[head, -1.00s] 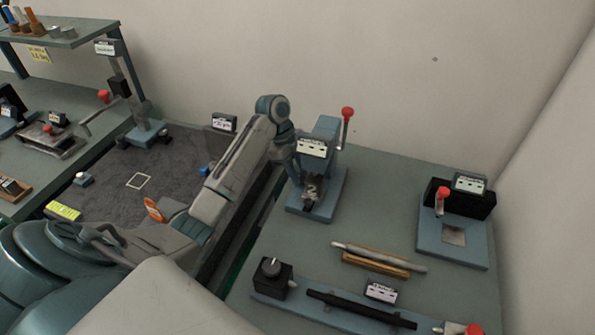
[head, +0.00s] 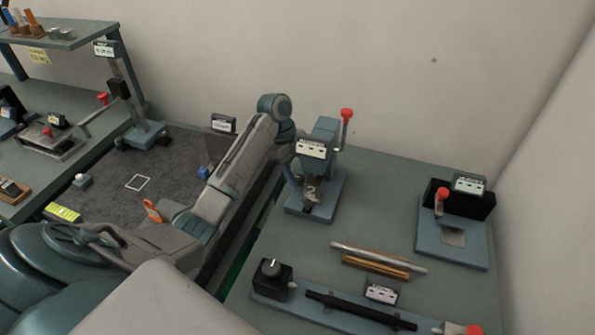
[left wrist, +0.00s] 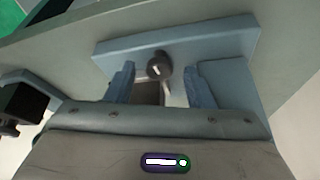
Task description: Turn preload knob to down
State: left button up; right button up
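A dark knob with a pale pointer line (head: 271,267) sits on a black box at the front of the right bench in the head view. I cannot read a label that names it as the preload knob. My left arm reaches over to the blue fixture with a red-tipped lever (head: 326,135). My left gripper (left wrist: 160,82) shows in the left wrist view with its two fingers apart. A small round grey knob end (left wrist: 158,65) appears between and beyond the fingertips, apart from them. In the head view the gripper is partly hidden by the arm and fixture. My right gripper is not in view.
A blue plate with a black bar (head: 360,308) lies at the front. A grey rod on a wooden block (head: 377,260) lies behind it. A second blue fixture with a red knob (head: 453,240) stands at the right.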

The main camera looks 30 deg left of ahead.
pick_arm(q)
jog(key=shift+r, duration=0.1)
jog(key=shift+a+r+p, duration=0.1)
jog(key=shift+r+p, duration=0.1)
jog(key=shift+p, duration=0.1)
jog(key=p+v, duration=0.7)
jog(key=v, duration=0.3)
jog(key=shift+p, duration=0.35)
jog(key=shift+a, duration=0.1)
